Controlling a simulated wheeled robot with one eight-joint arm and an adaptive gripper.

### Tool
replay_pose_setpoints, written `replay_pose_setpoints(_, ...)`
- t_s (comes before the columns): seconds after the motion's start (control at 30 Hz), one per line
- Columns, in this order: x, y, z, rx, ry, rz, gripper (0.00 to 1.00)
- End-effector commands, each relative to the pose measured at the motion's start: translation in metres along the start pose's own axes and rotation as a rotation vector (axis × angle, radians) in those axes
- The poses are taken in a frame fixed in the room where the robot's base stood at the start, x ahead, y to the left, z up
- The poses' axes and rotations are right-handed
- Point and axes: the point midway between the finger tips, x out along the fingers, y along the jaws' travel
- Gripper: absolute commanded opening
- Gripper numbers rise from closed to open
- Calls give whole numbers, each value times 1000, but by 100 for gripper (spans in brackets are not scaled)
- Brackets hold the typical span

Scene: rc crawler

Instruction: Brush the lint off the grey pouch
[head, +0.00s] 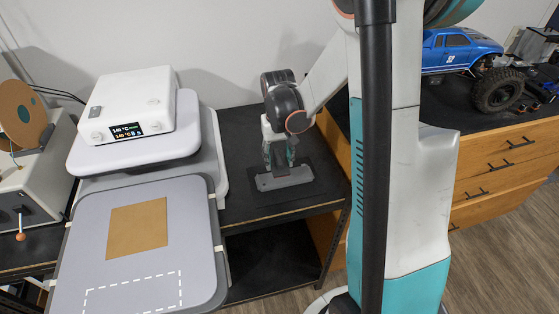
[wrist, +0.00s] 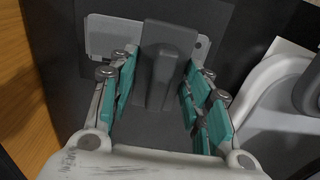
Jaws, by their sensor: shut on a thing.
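My gripper (head: 279,160) is at the black bench top, right of the press, pointing down. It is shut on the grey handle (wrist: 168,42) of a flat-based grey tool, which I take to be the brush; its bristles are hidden. The tool's pale grey base (head: 286,179) is at the dark mat (head: 262,196); whether it touches cannot be told. In the wrist view the handle stands between the teal-padded fingers. I cannot pick out a separate grey pouch. A grey board (head: 88,246) with a tan sheet (head: 138,228) and a dashed white outline lies in front of the press.
The heat press (head: 128,104) with a lit display stands behind the board. A machine with a tan disc (head: 17,115) is at the far left. A blue crawler (head: 460,50) sits on wooden drawers (head: 500,165) at right. Black bench top is clear around the mat.

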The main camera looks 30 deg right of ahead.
Motion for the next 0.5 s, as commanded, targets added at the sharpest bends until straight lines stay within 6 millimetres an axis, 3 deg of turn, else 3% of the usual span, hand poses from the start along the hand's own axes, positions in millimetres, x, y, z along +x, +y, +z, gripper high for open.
replay_pose_setpoints(0.23, -24, -2, -4, -2, 0, 0, 18)
replay_pose_setpoints(0.5, -28, -2, -5, -2, 0, 0, 18)
